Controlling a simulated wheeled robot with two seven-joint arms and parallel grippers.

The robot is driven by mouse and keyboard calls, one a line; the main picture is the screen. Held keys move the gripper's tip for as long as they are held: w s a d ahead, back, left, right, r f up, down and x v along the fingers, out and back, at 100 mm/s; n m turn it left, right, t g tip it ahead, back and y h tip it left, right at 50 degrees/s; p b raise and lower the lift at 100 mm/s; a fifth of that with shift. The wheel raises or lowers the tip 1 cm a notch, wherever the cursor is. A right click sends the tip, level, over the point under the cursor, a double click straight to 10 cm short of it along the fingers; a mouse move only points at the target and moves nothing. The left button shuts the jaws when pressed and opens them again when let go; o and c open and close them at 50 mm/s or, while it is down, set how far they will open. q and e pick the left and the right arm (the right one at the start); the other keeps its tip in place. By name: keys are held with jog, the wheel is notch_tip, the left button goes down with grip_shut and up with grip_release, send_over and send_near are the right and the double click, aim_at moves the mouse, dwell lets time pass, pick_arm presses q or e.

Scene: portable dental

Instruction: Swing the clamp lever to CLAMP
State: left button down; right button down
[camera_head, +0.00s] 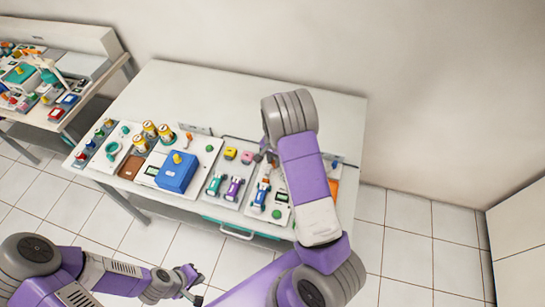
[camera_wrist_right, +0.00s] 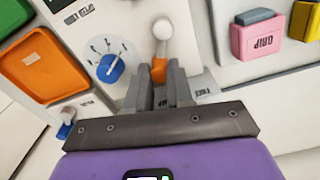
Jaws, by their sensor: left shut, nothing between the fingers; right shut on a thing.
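The clamp lever (camera_wrist_right: 162,38) shows in the right wrist view as a white ball-ended stem on an orange base (camera_wrist_right: 159,70). My right gripper (camera_wrist_right: 160,84) is shut on it, its two grey fingers on either side of the orange part. A small grey label plate (camera_wrist_right: 202,86), seen upside down and seeming to read FREE, lies right of the fingers. The CLAMP marking cannot be made out. In the head view my right gripper (camera_head: 268,155) is over the table panel, and my forearm hides part of it. My left gripper (camera_head: 190,281) is shut and empty, in front of the table.
A blue dial (camera_wrist_right: 111,68), an orange tray (camera_wrist_right: 45,65) and a pink GRIP block (camera_wrist_right: 257,38) surround the lever. On the table, a blue box (camera_head: 177,173) and several coloured tools stand left of my right arm. The table's back (camera_head: 200,90) is clear.

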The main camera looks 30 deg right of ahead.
jog(key=shift+s+m, duration=0.2)
jog(key=shift+m, duration=0.4)
jog(key=c, duration=1)
grip_release()
notch_tip(320, 180, up, 8)
jog(key=shift+f+p, duration=0.2)
jog(key=shift+p, duration=0.5)
